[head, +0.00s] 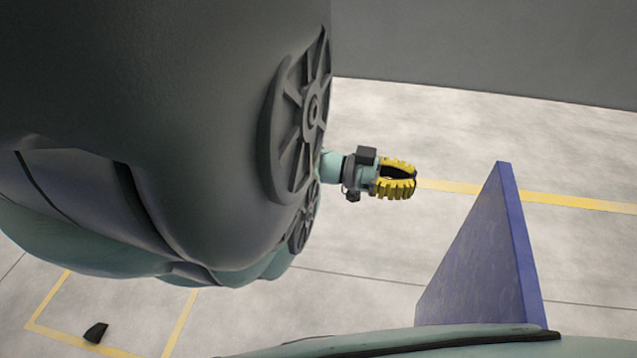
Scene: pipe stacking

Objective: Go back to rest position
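My gripper (414,179) shows in the head view, right of centre, at the end of my arm, which fills the upper left. Its two yellow ribbed fingers curve toward each other, and their tips appear to meet at the right. The dark space between the fingers seems empty. The gripper is in the air, left of a blue panel and apart from it. No pipe is in view. My large arm links hide much of the left side.
The upright blue panel (483,260) stands at the lower right. The grey floor (385,115) carries yellow lines and looks clear around the gripper. A grey wall (480,45) is at the back. A small black object (96,332) lies on the floor at the lower left.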

